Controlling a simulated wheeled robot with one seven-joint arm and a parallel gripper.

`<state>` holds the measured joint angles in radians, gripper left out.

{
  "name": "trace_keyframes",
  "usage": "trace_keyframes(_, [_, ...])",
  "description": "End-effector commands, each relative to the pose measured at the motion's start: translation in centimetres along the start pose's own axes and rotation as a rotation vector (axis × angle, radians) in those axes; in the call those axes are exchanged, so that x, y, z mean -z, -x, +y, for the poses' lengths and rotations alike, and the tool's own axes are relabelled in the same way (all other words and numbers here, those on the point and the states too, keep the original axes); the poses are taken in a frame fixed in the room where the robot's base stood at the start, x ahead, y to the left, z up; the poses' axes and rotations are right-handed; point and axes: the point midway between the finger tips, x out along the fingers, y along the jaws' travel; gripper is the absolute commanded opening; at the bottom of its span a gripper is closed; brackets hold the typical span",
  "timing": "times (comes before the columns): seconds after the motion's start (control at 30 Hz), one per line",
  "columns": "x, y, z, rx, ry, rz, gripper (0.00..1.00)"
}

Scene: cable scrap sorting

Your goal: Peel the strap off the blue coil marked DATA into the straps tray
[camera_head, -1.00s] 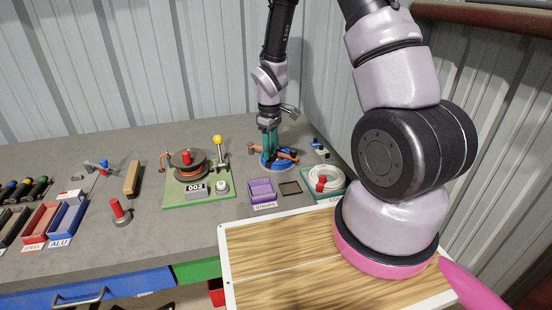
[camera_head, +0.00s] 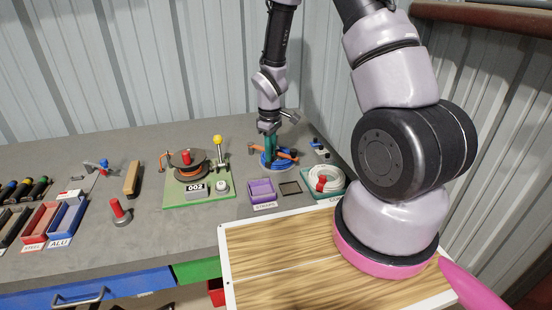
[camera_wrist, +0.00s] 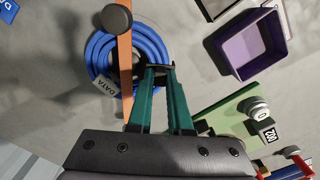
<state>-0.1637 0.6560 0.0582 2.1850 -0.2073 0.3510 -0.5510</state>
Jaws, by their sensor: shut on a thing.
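The blue coil (camera_wrist: 97,52) lies flat on the bench with a white DATA tag (camera_wrist: 107,84) on its near side. In the head view the coil (camera_head: 268,165) is partly hidden by my gripper (camera_head: 268,152). In the wrist view my gripper's green fingers (camera_wrist: 158,70) are over the coil's right side, shut on a small dark piece that looks like the strap (camera_wrist: 155,68). I cannot tell whether the strap is still fast to the coil. The purple straps tray (camera_head: 262,189) stands in front of the coil and looks empty in the wrist view (camera_wrist: 233,63).
An orange bar (camera_wrist: 125,45) with a dark round end crosses the coil close to my fingers. A white coil (camera_head: 325,178) sits in a tray at the right. A green board (camera_head: 180,202) with a reel stands left of the straps tray. A dark square frame (camera_head: 290,188) lies beside that tray.

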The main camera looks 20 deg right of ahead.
Motion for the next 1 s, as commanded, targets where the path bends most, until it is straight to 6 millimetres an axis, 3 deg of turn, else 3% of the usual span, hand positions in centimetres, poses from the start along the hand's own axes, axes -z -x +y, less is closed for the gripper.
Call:
trace_keyframes(0.37, [0.0,0.4,0.0,-0.001,0.000,0.001,0.00])
trace_keyframes(1.0, [0.1,3.6,0.0,-0.001,0.000,0.002,0.00])
